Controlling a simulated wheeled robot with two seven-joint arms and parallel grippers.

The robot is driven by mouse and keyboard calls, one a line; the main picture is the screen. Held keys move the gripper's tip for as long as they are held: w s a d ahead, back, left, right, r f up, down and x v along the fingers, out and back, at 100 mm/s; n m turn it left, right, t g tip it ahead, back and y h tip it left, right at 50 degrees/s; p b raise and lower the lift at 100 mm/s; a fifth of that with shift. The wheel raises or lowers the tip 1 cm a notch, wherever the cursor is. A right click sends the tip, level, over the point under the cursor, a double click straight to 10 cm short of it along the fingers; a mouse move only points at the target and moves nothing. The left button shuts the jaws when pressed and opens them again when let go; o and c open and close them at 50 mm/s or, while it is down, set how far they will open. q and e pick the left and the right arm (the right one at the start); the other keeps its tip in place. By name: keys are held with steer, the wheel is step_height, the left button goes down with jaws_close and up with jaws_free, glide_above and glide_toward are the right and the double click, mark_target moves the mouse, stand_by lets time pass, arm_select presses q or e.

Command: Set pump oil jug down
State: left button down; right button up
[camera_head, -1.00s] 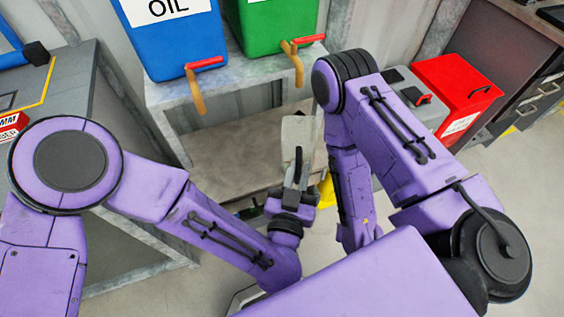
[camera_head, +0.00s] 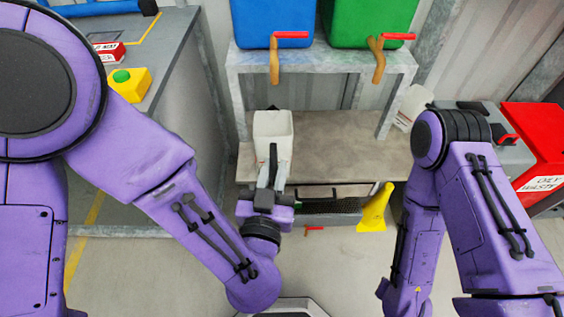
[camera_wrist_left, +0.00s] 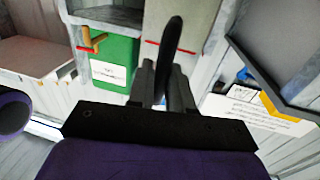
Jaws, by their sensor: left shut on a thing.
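The pump oil jug (camera_head: 272,128), a pale off-white container with a black handle, is upright at the left front of the lower wooden shelf, roughly below the blue tank's tap. My left gripper (camera_head: 271,178) is shut on its handle from the front. In the left wrist view, the gripper's fingers (camera_wrist_left: 163,82) close on the black handle, with the pale jug body (camera_wrist_left: 182,25) behind it. I cannot tell whether the jug's base touches the shelf. My right arm is at the right; its gripper is out of view.
The wooden shelf (camera_head: 340,150) is bare right of the jug. Above stand a blue tank (camera_head: 270,22) and a green tank (camera_head: 365,20) with taps. Another pale jug (camera_head: 413,104) is at the shelf's right. A yellow cone (camera_head: 375,208) and grey crate (camera_head: 330,217) are below.

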arm_select(q)
steer(key=w+f, duration=0.1)
steer(key=w, duration=0.1)
steer(key=w+f, duration=0.1)
steer(key=w, duration=0.2)
steer(key=w+f+b, duration=0.1)
steer(key=w, duration=0.2)
steer(key=shift+d+f, duration=0.1)
steer(key=shift+f, duration=0.2)
steer(key=w+f, duration=0.2)
steer(key=f, duration=0.1)
steer(key=w+f+b, duration=0.1)
steer(key=f, duration=0.2)
steer(key=w+f+b, duration=0.1)
steer(key=w+f, duration=0.1)
steer(key=f, duration=0.1)
steer(key=shift+w+f, duration=0.15)
steer(key=shift+w, duration=0.15)
steer(key=c, duration=1)
jaws_free()
steer(key=shift+c, duration=0.2)
